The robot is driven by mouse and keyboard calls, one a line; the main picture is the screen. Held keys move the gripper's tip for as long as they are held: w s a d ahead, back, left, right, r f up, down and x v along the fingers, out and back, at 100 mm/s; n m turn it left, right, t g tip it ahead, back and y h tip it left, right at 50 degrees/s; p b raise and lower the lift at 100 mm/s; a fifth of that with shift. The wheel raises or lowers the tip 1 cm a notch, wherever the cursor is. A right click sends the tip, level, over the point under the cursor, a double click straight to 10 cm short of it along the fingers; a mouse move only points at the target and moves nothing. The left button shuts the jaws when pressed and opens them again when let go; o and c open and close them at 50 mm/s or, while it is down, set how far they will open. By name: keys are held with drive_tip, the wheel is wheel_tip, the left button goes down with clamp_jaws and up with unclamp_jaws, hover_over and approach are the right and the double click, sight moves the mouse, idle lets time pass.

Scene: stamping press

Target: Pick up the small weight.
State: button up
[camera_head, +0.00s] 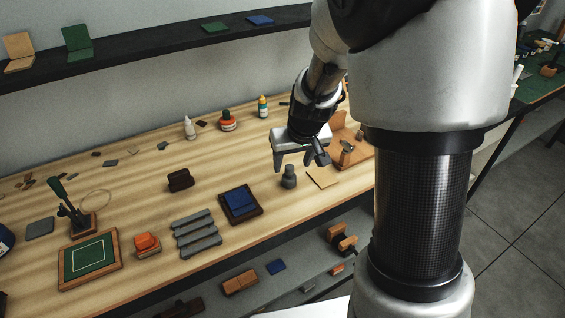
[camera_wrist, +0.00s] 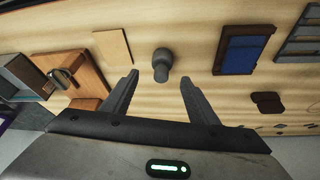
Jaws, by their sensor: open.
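The small weight (camera_head: 289,177) is a dark grey piece with a round knob on top, standing upright on the wooden workbench. In the wrist view the small weight (camera_wrist: 161,64) lies beyond the fingertips, roughly midway between them. My gripper (camera_head: 299,163) is open and empty, above and just behind the weight in the head view. It also shows in the wrist view (camera_wrist: 158,78), with its two fingers spread apart. No contact with the weight is visible.
A blue ink pad (camera_head: 240,203) in a dark tray lies left of the weight. A thin tan card (camera_head: 322,178) lies to its right, near a wooden stand with a metal part (camera_wrist: 64,78). Grey ridged racks (camera_head: 197,234) stand further left.

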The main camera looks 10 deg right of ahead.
sight(290, 168)
drive_tip(key=shift+b+x, duration=0.45)
drive_tip(key=shift+x, duration=2.7)
drive_tip(key=shift+s+a, duration=0.1)
drive_tip(key=shift+s, duration=0.1)
drive_tip(key=shift+c, duration=0.5)
clamp_jaws()
